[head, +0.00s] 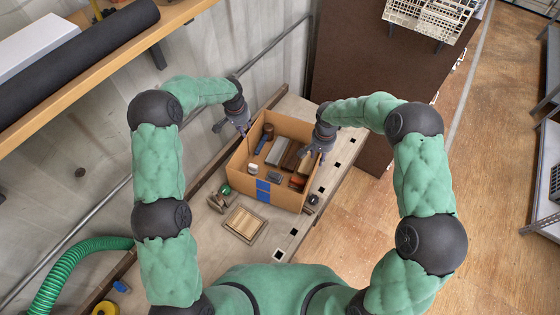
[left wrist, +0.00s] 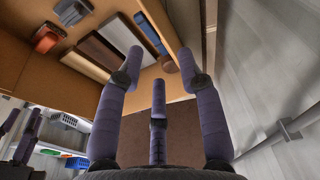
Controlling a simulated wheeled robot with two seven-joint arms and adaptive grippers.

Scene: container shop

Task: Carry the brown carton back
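The brown carton (head: 286,198) is an open box with blue tape on its near side. It stands on the grey bench in the head view, holding several small items. Its inside also shows in the left wrist view (left wrist: 88,75). My left gripper (head: 243,130) is at the carton's far left rim. In the left wrist view its fingers (left wrist: 158,65) are spread, with no item between them. My right gripper (head: 314,157) is at the right rim, fingers pointing down and apart. Whether either gripper touches the carton wall is hard to tell.
A slatted wooden piece (head: 245,223) and a small green-and-tan item (head: 222,196) lie on the bench near the carton. A dark brown cabinet (head: 365,75) stands beyond. A pipe runs along the left wall, below a wooden shelf (head: 90,65). Open floor (head: 500,110) lies right.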

